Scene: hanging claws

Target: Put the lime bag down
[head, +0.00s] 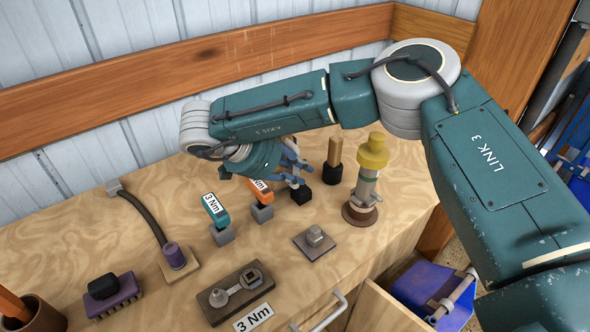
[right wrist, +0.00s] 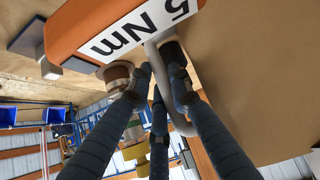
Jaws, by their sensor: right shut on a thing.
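No lime bag shows in either view. My right gripper (head: 293,178) reaches down over the back of the workbench, just right of the orange 5 Nm tool (head: 262,188). In the right wrist view its blue fingers (right wrist: 158,78) are drawn together at the tips. A grey bent rod (right wrist: 184,128) passes among them, and the large orange tool (right wrist: 70,25) is very near. A small black block (head: 301,194) shows right below the fingertips. What the fingers hold is partly hidden, and I cannot tell what it is. My left gripper is not in view.
A teal 3 Nm tool (head: 216,211) stands left of the orange one. A wooden-handled tool (head: 335,150) and a yellow-topped post (head: 372,152) stand close on the right. An open drawer (head: 375,310) juts out in front.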

